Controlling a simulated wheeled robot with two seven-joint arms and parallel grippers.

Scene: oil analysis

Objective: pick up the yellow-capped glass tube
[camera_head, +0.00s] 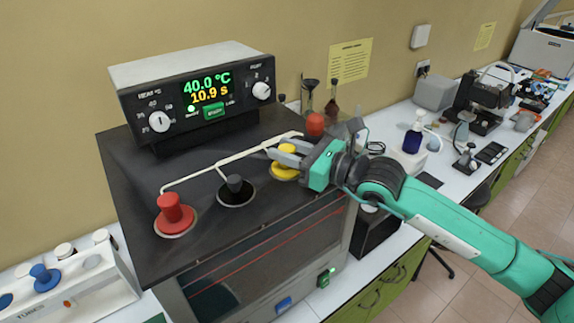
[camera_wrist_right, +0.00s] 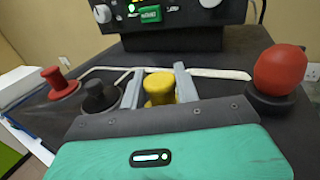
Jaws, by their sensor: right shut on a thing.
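The yellow-capped glass tube shows only as its yellow cap (camera_head: 284,168), set in the dark top of the bath unit (camera_head: 130,200). Its glass part is hidden below the top. My right gripper (camera_head: 280,156) is shut on the yellow cap, with a finger on either side. In the right wrist view the cap (camera_wrist_right: 159,90) sits between the two grey fingers (camera_wrist_right: 158,88). My left gripper is not in view.
A red cap (camera_head: 172,210) and a black cap (camera_head: 236,188) stand to the left on the same top. A red bulb (camera_head: 315,124) stands behind my gripper. The control box (camera_head: 195,90) stands at the back. A white tube rack (camera_head: 95,285) is at the lower left.

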